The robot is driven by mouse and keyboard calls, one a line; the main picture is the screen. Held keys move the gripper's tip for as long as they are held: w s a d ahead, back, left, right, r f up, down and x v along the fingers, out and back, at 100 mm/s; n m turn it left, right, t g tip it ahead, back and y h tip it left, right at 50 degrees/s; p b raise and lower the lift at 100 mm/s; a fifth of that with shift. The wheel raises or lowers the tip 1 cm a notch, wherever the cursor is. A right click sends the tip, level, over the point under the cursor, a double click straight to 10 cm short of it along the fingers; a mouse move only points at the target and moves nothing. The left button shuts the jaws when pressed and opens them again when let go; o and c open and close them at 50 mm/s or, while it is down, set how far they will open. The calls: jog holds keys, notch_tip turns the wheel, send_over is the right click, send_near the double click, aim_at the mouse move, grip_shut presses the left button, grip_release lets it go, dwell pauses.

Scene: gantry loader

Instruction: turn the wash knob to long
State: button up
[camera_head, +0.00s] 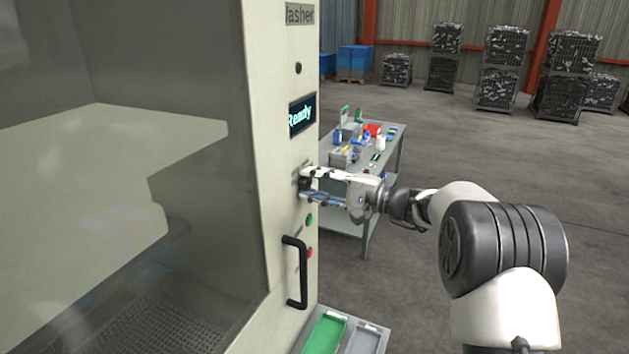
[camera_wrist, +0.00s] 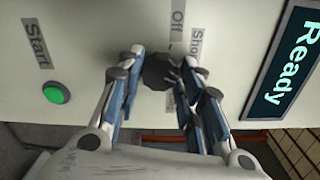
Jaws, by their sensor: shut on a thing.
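The dark wash knob (camera_wrist: 160,72) sits on the washer's pale front panel (camera_head: 276,140). In the wrist view, labels "Off" (camera_wrist: 178,22) and one beginning "Sho" (camera_wrist: 196,45) stand by it; another label is mostly hidden by a finger. My gripper (camera_head: 305,185) reaches the panel from the right, below the display. Its fingers are shut on the knob, one on each side, as the wrist view also shows (camera_wrist: 163,66). I cannot make out which label the knob points to. In the head view the knob is mostly hidden by the fingers.
The display (camera_head: 302,115) reads "Ready". A green start button (camera_head: 309,219), a red button (camera_head: 310,253) and a black door handle (camera_head: 291,272) are below the gripper. Green (camera_head: 324,336) and grey (camera_head: 366,341) trays stand lower. A cluttered table (camera_head: 388,160) is behind the arm.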

jog(key=m+p, duration=0.2)
jog(key=m, duration=0.2)
jog(key=shift+r+m, duration=0.1)
jog(key=shift+m, duration=0.2)
jog(key=shift+m+p, duration=1.45)
jog(key=shift+m, duration=0.55)
jog(key=o, duration=1.1)
jog(key=shift+c, duration=0.2)
jog(key=v, duration=1.2)
